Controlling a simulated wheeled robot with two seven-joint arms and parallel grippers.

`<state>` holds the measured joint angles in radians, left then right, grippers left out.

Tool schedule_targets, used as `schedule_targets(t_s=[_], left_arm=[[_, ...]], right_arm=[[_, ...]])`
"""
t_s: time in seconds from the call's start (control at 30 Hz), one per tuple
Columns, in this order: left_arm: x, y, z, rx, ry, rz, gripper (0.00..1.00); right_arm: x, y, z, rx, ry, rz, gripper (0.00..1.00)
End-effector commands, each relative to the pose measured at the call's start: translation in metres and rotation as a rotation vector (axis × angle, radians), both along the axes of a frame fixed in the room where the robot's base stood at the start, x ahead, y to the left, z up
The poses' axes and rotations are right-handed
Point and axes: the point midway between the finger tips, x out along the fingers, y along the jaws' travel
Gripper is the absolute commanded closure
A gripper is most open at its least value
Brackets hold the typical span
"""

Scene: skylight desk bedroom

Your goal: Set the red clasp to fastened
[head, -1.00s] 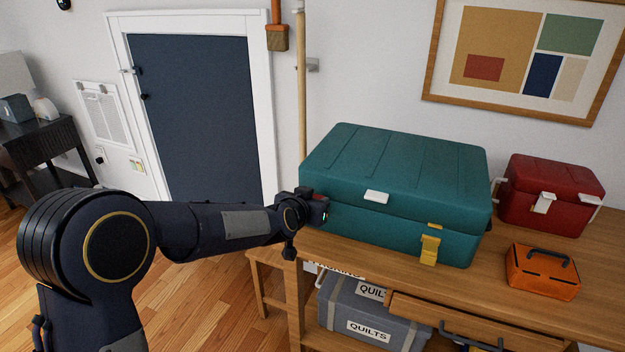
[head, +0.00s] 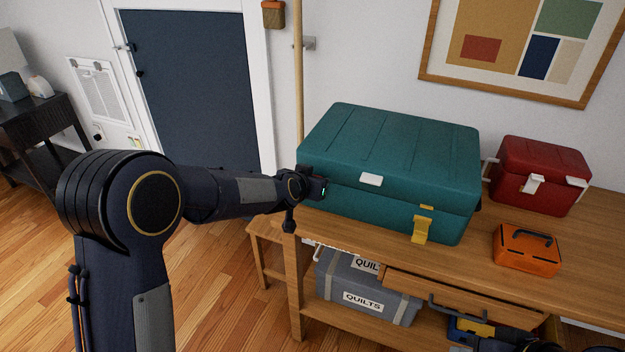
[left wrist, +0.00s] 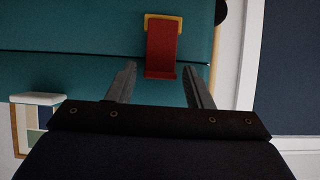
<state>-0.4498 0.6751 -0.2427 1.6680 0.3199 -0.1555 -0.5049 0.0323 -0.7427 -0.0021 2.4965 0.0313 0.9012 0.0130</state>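The teal case (head: 400,150) stands shut on the wooden bench. In the head view my left gripper (head: 318,188) is at the case's left end and mostly hides the clasp. I cannot tell how firmly the clasp sits.
The case front has a white clasp (head: 371,179) and a yellow clasp (head: 421,230). A red box (head: 540,175) and an orange box (head: 527,250) stand to the right on the bench (head: 350,233). A grey quilt bin (head: 365,287) is below. A pole (head: 298,80) stands behind.

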Motion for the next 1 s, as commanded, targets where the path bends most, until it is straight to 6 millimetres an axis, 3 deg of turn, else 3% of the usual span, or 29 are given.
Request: schedule_targets(t_s=[0.37, 0.8, 1.0], left_arm=[[-0.003, 0.001, 0.002, 0.000, -0.001, 0.000, 0.47], [-0.057, 0.018, 0.036, -0.001, -0.002, -0.001, 0.47], [-0.065, 0.021, 0.039, -0.001, 0.000, 0.000, 0.47]], right_arm=[[0.000, 0.000, 0.000, 0.000, 0.000, 0.000, 1.00], [0.000, 0.000, 0.004, 0.000, 0.000, 0.000, 1.00], [0.000, 0.000, 0.005, 0.000, 0.000, 0.000, 1.00]])
